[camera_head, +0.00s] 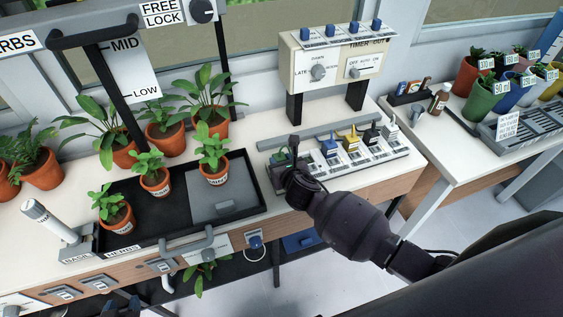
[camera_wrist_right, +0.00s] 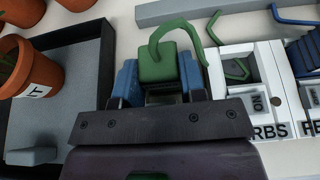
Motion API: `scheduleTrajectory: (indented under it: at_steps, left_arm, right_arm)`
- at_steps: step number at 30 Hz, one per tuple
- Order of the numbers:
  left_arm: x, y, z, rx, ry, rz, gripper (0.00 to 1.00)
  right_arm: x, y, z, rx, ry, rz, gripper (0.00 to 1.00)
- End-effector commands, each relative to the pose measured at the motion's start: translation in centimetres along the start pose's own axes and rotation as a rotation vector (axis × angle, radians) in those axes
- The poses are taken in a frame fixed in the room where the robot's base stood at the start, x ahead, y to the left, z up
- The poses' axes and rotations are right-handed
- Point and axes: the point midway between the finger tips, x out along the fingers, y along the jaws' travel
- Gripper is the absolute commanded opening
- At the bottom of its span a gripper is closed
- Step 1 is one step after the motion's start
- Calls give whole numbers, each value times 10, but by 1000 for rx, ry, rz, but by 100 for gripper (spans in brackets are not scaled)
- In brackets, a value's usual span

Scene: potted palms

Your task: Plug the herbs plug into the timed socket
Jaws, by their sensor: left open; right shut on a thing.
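My right gripper (camera_head: 290,172) is shut on the green herbs plug (camera_wrist_right: 158,68), between blue fingertips in the right wrist view. Its green cord (camera_wrist_right: 178,28) arches over it. The gripper is at the left end of the socket strip (camera_head: 365,158); the plug is left of the slot labelled with a partly hidden "...RBS" (camera_wrist_right: 268,131). A piece of green cord shows at that slot. My left gripper (camera_head: 122,304) is open at the bottom edge, only partly in view. The timer box (camera_head: 313,82) reads "TIMER OUT" at its right. I cannot tell which socket is the timed one.
Blue, yellow, black and white plugs sit along the strip. A black tray (camera_head: 160,222) with potted plants lies left of the right gripper. A white plate with a blue fitting (camera_head: 255,241) and cord is on the bench front, near a grey handle (camera_head: 190,243).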

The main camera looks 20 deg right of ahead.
Motion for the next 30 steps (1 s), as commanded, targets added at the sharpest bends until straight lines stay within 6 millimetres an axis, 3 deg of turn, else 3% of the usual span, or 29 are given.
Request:
scheduleTrajectory:
  at_steps: [1, 6, 17, 23, 30]
  left_arm:
    - [0, 0, 1, 0, -1, 0, 43]
    - [0, 0, 2, 0, -3, 0, 43]
    - [-2, -1, 1, 1, -5, -1, 43]
    - [-4, -1, -3, 1, -4, -1, 43]
    - [-7, -2, -9, 1, -3, -1, 43]
  right_arm:
    - [0, 0, -2, -1, 3, 0, 39]
    - [0, 0, -2, -1, 3, -1, 63]
    - [-2, 0, 4, -1, 1, 0, 63]
    - [-28, -1, 3, -1, 3, -1, 63]
    - [-73, -1, 3, -3, 2, 0, 63]
